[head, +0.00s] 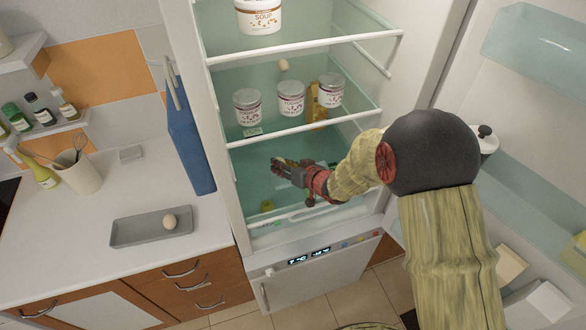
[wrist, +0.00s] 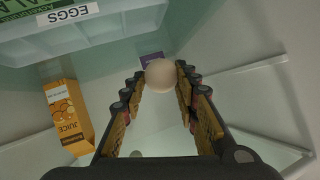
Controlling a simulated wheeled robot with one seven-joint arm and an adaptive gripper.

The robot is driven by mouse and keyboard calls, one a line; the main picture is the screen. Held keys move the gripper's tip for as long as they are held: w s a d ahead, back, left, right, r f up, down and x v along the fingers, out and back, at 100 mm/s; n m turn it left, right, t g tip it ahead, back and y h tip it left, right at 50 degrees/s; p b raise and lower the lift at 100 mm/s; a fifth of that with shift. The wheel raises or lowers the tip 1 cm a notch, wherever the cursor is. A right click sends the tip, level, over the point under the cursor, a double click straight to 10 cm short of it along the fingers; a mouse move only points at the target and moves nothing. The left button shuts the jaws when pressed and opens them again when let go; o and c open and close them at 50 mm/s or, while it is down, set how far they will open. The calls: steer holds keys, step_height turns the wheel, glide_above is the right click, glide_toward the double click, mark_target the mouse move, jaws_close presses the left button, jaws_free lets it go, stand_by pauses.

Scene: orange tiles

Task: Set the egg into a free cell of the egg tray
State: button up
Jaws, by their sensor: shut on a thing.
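A pale egg (wrist: 160,74) sits between the two fingertips of my gripper (wrist: 160,82) in the wrist view; the fingers are shut on it. In the head view my gripper (head: 277,165) reaches into the open fridge, below the shelf with the tins; the held egg cannot be made out there. In the wrist view a pale, ribbed piece with an EGGS label (wrist: 68,15) is at the upper left, apart from the egg.
One egg (head: 283,65) is in the fridge above the tins (head: 291,98); another egg (head: 170,222) is on the grey counter tray (head: 135,230). A juice carton (wrist: 66,112) is left of my fingers. A yellowish item (head: 266,206) lies low in the fridge.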

steer(key=shift+a, duration=0.15)
steer(key=shift+f+b, duration=1.9)
steer(key=shift+f, duration=0.7)
steer(key=shift+f, duration=0.3)
steer(key=o, duration=1.2)
steer(key=shift+o, duration=0.2)
steer(key=shift+r+p, duration=2.35)
steer(key=shift+r, duration=0.65)
